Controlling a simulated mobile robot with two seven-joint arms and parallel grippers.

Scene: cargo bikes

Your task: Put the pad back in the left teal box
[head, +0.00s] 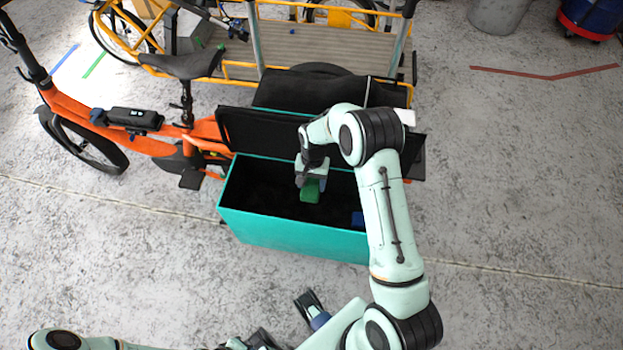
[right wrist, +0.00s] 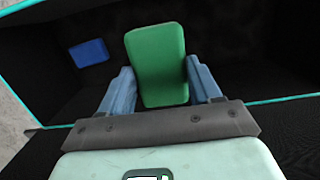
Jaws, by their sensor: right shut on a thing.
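The teal box (head: 290,236) stands open in the middle of the head view, beside the orange cargo bike. Its inside is black, and its black lid (head: 255,132) is raised at the back. My right gripper (head: 311,184) is shut on a green pad (head: 311,191) and holds it over the box opening. In the right wrist view the green pad (right wrist: 157,65) sits between both blue fingers, with the dark box interior behind it. Whether the pad touches the box floor I cannot tell. Parts of my left gripper (head: 290,322) show at the bottom edge.
A small blue object (head: 357,218) lies inside the box at its right end; it also shows in the right wrist view (right wrist: 89,53). The orange bike (head: 160,145) and a yellow-framed cargo bed (head: 330,55) stand behind. The floor in front is clear.

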